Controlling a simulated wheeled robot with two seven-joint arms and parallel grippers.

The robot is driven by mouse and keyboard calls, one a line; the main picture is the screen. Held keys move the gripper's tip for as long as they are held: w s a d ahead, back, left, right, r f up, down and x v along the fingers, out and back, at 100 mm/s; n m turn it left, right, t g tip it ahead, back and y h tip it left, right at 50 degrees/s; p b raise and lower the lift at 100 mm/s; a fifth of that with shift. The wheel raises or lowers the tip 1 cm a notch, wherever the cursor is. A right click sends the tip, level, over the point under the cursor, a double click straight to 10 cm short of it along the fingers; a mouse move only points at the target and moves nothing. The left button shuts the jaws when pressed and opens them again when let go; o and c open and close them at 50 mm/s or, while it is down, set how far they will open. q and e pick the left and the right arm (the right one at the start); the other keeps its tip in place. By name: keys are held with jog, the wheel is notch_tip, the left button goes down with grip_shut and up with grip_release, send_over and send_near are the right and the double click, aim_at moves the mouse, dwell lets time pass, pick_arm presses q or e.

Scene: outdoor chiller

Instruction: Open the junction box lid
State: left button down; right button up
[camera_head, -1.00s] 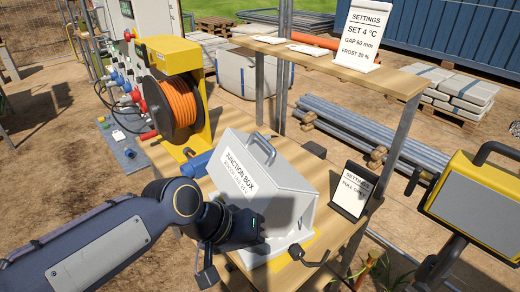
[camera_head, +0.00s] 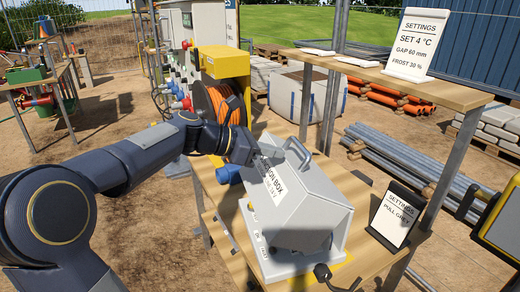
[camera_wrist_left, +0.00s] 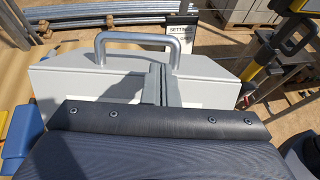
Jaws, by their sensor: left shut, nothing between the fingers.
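The pale grey junction box (camera_head: 318,198) stands on the wooden table, its lid looking shut. A metal handle (camera_head: 297,151) arches over its top, and a white label on its left face is partly hidden by my left gripper. My left gripper (camera_head: 265,158) is at the upper left of the box, its fingers shut and empty. In the left wrist view the shut fingers (camera_wrist_left: 158,85) point at the box top, close to the handle (camera_wrist_left: 137,37); I cannot tell whether they touch it. My right gripper is not in view.
An orange cable reel (camera_head: 222,92) in a yellow frame stands behind the box. A wooden shelf (camera_head: 390,75) on metal posts is above. A black cable (camera_head: 325,273) leaves the box front.

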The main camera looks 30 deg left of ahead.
aim_at(289, 163)
pick_arm(q)
jog(key=x, duration=0.5)
jog(key=shift+r, duration=0.15)
jog(key=shift+w+d+r+p, duration=0.35)
jog(key=shift+r+p, duration=0.25)
jog(key=shift+p, duration=0.4)
jog(key=shift+w+d+r+p, duration=0.35)
jog(key=shift+r+p, duration=0.25)
jog(key=shift+p, duration=0.4)
jog(key=w+d+r+p, duration=0.3)
jog(key=w+d+p, duration=0.1)
jog(key=p, duration=0.2)
jog(key=shift+w, duration=0.25)
